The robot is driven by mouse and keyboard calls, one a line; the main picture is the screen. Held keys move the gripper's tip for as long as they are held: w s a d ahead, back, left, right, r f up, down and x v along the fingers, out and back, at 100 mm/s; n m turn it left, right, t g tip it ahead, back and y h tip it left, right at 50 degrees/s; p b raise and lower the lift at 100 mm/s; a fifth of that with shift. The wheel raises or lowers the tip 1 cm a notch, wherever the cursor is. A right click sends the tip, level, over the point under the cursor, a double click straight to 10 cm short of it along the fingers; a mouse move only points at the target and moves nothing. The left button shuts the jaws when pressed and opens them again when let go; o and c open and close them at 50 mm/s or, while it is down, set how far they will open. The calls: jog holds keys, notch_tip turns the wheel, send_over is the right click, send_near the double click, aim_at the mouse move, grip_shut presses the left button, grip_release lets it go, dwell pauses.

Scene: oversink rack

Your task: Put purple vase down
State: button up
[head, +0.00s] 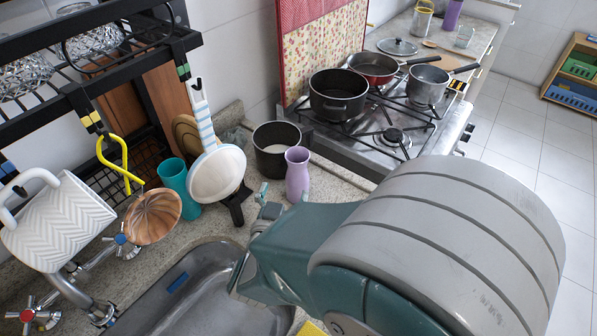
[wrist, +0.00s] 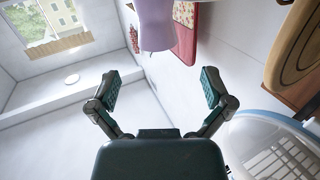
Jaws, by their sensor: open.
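The purple vase (head: 297,175) stands upright on the stone counter (head: 335,177), just right of the white spoon-like utensil and in front of a dark pot. My gripper (head: 252,245) is in front of the vase, over the sink edge, partly hidden by my arm. In the wrist view, my gripper (wrist: 160,88) has its two fingers spread wide with nothing between them. The purple vase (wrist: 157,25) shows there beyond the fingertips, cut off by the top edge and apart from the fingers.
A dark pot (head: 276,150), a teal cup (head: 180,184) and a white-and-blue utensil (head: 216,172) crowd the vase. A black rack (head: 95,45) with a hanging white mug (head: 58,222) is at left. The sink (head: 200,300) lies below; a stove with pans is behind.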

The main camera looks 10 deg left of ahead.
aim_at(294, 170)
jog(key=w, duration=0.3)
jog(key=shift+w+f+t+h, duration=0.2)
jog(key=shift+w+t+h, duration=0.1)
jog(key=shift+w, duration=0.1)
jog(key=w, duration=0.6)
jog(key=shift+f, duration=0.2)
jog(key=c, duration=1.1)
